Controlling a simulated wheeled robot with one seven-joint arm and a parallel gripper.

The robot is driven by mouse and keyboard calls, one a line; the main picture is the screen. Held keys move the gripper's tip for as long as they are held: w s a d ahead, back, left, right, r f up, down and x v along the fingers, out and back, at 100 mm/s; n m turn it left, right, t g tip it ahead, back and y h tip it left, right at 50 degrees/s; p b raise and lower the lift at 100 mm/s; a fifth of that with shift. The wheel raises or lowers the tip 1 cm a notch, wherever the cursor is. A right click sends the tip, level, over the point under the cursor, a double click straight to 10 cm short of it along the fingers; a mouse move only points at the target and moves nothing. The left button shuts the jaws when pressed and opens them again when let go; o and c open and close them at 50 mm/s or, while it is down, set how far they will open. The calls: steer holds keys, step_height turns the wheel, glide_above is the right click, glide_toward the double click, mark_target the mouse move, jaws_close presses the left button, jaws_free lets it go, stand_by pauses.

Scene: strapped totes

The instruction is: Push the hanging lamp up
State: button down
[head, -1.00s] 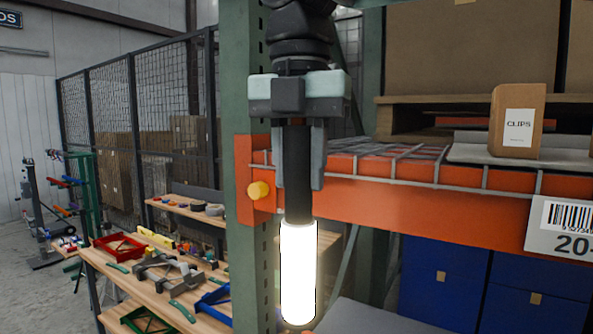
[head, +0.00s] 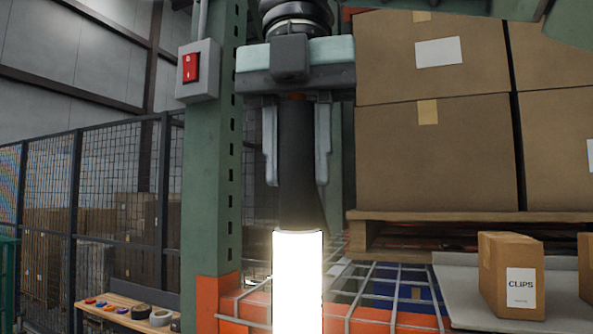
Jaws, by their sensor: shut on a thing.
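The lamp (head: 298,285) is a glowing white tube with a dark handle (head: 297,170), and it hangs upright in the middle of the head view. My gripper (head: 296,170) comes down from above and is shut on the dark handle, with one grey finger on each side. The lit tube points straight down below the fingers, and its lower end is cut off by the bottom of the picture.
A green rack post (head: 210,170) with a red switch box (head: 197,69) stands left of my gripper. Large cartons (head: 430,150) sit on a pallet to the right. A wire shelf (head: 385,290) with an orange beam is behind the lamp. A CLIPS box (head: 510,276) stands at right.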

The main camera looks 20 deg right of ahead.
steer(key=shift+r, duration=0.4)
steer(key=c, duration=1.1)
jaws_free()
steer(key=shift+o, duration=0.2)
steer(key=shift+f, duration=0.1)
steer(key=shift+f, duration=0.1)
steer(key=shift+s, duration=0.1)
